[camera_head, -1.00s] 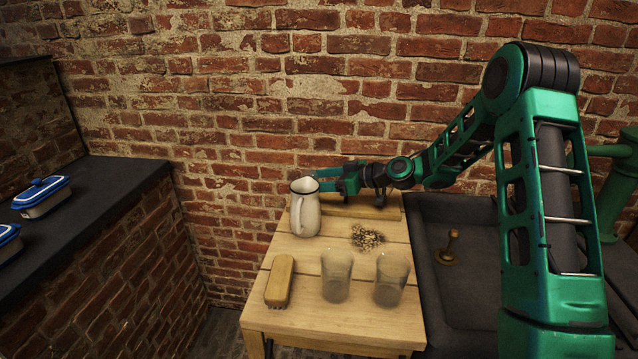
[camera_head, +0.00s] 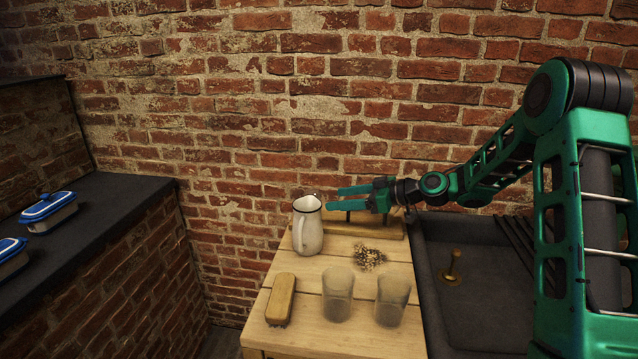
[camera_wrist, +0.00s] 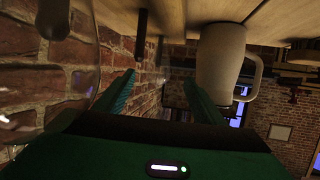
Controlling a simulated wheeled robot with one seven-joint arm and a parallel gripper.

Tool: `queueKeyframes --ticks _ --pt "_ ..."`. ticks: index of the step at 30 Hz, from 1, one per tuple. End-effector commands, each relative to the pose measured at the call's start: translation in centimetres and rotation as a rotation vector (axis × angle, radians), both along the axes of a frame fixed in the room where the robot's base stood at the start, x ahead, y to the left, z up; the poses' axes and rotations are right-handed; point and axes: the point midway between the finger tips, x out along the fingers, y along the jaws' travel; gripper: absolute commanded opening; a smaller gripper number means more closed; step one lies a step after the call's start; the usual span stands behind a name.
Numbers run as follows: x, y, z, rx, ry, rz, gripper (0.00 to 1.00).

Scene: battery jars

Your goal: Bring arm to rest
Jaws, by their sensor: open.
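My gripper (camera_head: 340,197) is open and empty at the back of the wooden table (camera_head: 320,248). Its fingers point left, just right of a white enamel jug (camera_head: 308,228) with a dark rim, which stands upright. In the wrist view the two green fingers (camera_wrist: 158,92) are apart with nothing between them. The jug shows beyond the right finger in the wrist view (camera_wrist: 220,62). From these views I cannot tell whether the gripper touches the jug.
Two frosted glasses (camera_head: 338,295) (camera_head: 392,300), a wooden brush (camera_head: 281,300) and a pile of small bits (camera_head: 369,258) are on the table. A dark sink (camera_head: 470,300) is at right. Two blue-lidded dishes (camera_head: 48,211) (camera_head: 12,258) stand on the dark counter (camera_head: 100,215).

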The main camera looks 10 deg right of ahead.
Motion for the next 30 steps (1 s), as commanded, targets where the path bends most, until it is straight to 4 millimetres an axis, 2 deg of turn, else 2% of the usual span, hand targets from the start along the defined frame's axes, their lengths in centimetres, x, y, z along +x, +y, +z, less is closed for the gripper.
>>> queueKeyframes --ticks 8,14,17,23,30 --pt "-3.4 -2.6 -0.4 -0.159 0.137 -0.056 0.63" --pt "-7.8 -6.4 -1.2 -0.303 0.311 -0.163 0.63" --pt "-10.6 -9.0 -1.2 -0.373 0.410 -0.246 0.63" --pt "-17.9 -14.6 -0.7 -0.477 0.625 -0.466 0.63" --pt "-28.6 -20.5 0.5 -0.513 0.884 -0.783 0.63"
